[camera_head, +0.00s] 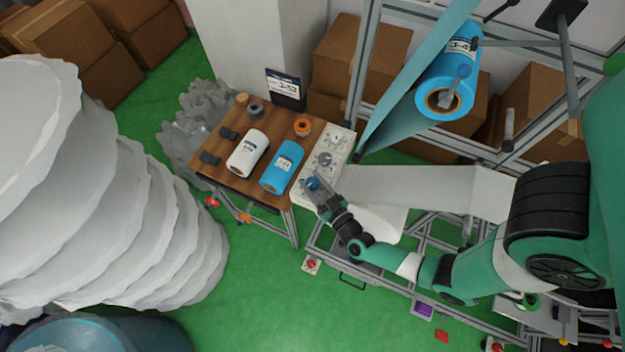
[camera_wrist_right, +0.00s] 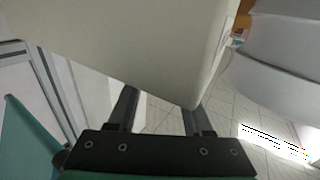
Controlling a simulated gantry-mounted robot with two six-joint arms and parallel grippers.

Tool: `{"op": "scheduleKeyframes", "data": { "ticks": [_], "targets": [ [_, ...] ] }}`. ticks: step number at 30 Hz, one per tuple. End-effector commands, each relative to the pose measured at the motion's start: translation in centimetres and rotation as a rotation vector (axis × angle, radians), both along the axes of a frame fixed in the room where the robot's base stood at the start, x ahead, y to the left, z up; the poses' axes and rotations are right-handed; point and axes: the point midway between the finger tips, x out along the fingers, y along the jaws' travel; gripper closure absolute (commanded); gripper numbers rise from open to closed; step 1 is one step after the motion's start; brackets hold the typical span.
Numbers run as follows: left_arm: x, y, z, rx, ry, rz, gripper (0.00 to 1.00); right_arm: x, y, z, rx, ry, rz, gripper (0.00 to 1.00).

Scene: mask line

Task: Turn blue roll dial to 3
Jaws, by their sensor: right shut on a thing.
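The control panel (camera_head: 306,196) is a pale, slanted plate beside the wooden table. The blue roll dial (camera_head: 313,183) sits on its lower part, and its scale is too small to read. My right gripper (camera_head: 316,188) reaches in from the lower right and is shut on the blue dial. A grey dial (camera_head: 324,159) sits further up the panel. In the right wrist view my right gripper's fingers (camera_wrist_right: 160,115) show below a large pale surface (camera_wrist_right: 120,45), and the dial cannot be seen there. My left gripper is not in view.
The wooden table (camera_head: 228,178) holds a white roll (camera_head: 248,153), a blue roll (camera_head: 282,167) and an orange ring (camera_head: 303,127). A large blue roll (camera_head: 448,85) hangs on the metal frame above. White stacked rolls (camera_head: 90,200) fill the left. Green floor is open in front.

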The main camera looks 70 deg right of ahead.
Motion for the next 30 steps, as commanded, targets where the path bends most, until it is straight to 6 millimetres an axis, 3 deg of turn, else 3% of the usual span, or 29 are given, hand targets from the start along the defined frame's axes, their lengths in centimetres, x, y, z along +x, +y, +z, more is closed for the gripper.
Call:
{"op": "scheduleKeyframes", "data": {
  "ticks": [2, 3, 8, 20, 30],
  "targets": [
    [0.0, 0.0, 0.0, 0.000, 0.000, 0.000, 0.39, 0.0, 0.0, 0.1, -0.001, -0.002, 0.001, 1.00],
    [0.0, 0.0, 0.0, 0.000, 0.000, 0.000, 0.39, 0.0, 0.0, 0.1, -0.001, -0.002, 0.001, 0.46],
    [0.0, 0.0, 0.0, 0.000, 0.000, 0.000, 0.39, 0.0, 0.0, 0.0, 0.000, 0.000, 0.001, 0.20],
    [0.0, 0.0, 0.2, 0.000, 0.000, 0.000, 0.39, -0.7, 0.7, 0.0, 0.001, 0.002, 0.004, 0.20],
    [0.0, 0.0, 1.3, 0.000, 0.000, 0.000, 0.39, -5.6, 4.5, 0.0, 0.004, -0.002, 0.013, 0.20]
  ]
}}
